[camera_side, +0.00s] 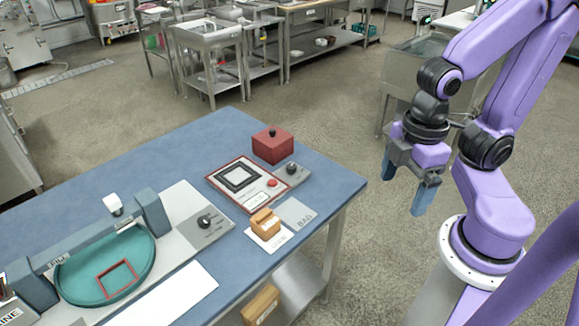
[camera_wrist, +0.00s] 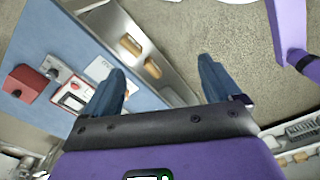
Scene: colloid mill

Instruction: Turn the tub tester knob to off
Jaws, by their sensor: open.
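A flat panel with a red border (camera_side: 247,187) lies on the blue table, with a black square frame and a red button. Beside it is a grey plate with a black knob (camera_side: 291,168). The panel also shows in the wrist view (camera_wrist: 72,98). A second black knob (camera_side: 205,221) sits on the grey plate of the machine marked FILM. I cannot read which one is labelled tub tester, nor the knob settings. My gripper (camera_side: 403,208) is open and empty, off the table's right edge and apart from both knobs. Its two blue fingers also show in the wrist view (camera_wrist: 162,72).
A red box with a black top knob (camera_side: 272,146) stands behind the panel. A tan block (camera_side: 265,223) sits near the BAD plate (camera_side: 297,213). The FILM machine has a teal round dish (camera_side: 105,262). Open floor lies between the table (camera_side: 215,125) and my gripper.

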